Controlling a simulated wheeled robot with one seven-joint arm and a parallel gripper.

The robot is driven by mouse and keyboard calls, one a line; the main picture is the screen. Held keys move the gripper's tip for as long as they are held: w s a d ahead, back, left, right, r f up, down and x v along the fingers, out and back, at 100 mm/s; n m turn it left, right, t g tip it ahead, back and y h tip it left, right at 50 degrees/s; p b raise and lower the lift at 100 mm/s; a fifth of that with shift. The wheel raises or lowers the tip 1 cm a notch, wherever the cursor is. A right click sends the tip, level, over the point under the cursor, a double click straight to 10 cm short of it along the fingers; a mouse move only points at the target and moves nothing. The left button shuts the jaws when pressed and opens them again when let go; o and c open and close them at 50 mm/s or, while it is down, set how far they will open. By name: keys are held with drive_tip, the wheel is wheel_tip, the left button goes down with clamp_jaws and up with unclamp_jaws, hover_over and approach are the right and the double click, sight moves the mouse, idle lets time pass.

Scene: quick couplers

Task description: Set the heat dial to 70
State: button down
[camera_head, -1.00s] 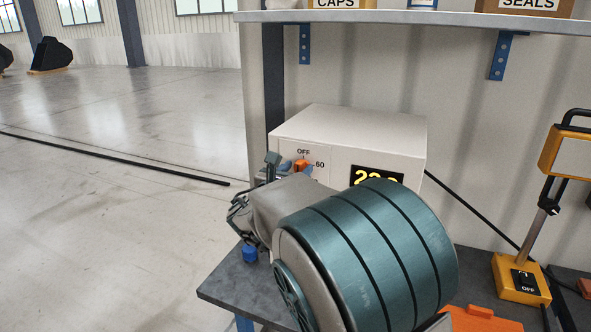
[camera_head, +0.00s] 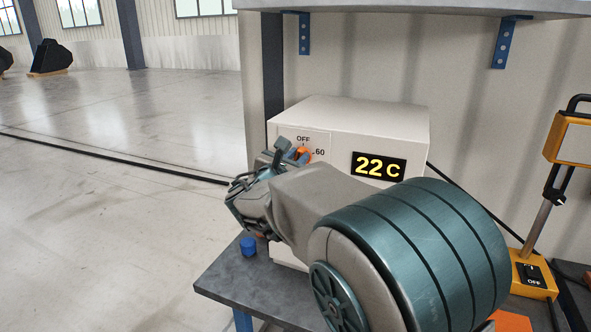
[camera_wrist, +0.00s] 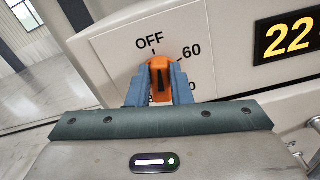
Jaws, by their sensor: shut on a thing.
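The orange heat dial (camera_wrist: 160,72) sits on the front of a white heater box (camera_head: 350,113), below the OFF mark and left of the 60 mark. In the wrist view my gripper (camera_wrist: 158,85) has its two blue-grey fingers on either side of the dial, shut on it. The dial's pointer looks close to upright, near OFF; its exact setting is hard to tell. The lower dial marks, including any 70, are hidden behind my gripper. The dial also shows in the head view (camera_head: 303,154), partly covered by my gripper. The display (camera_head: 379,168) reads 22 C.
The box stands on a grey bench (camera_head: 262,290) with a small blue cap (camera_head: 248,246) near its left edge. A yellow device with an OFF switch (camera_head: 531,275) stands at the right. A shelf (camera_head: 420,8) runs above. Open floor lies left.

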drive_tip(key=shift+s+d+f+m+b, duration=0.1)
drive_tip(key=shift+f+m+b, duration=0.35)
drive_tip(key=shift+m+b, duration=4.25)
drive_tip(key=shift+w+d+f+m+b, duration=0.1)
drive_tip(key=shift+f+m+b, duration=0.35)
drive_tip(key=shift+m+b, duration=4.25)
drive_tip(key=shift+s+d+f+m+b, duration=0.1)
drive_tip(key=shift+f+m+b, duration=0.35)
drive_tip(key=shift+m+b, duration=4.25)
drive_tip(key=n+b, duration=0.2)
drive_tip(key=b, duration=0.1)
drive_tip(key=shift+n, duration=0.4)
drive_tip(key=shift+r, duration=0.1)
drive_tip(key=c, duration=1.3)
unclamp_jaws()
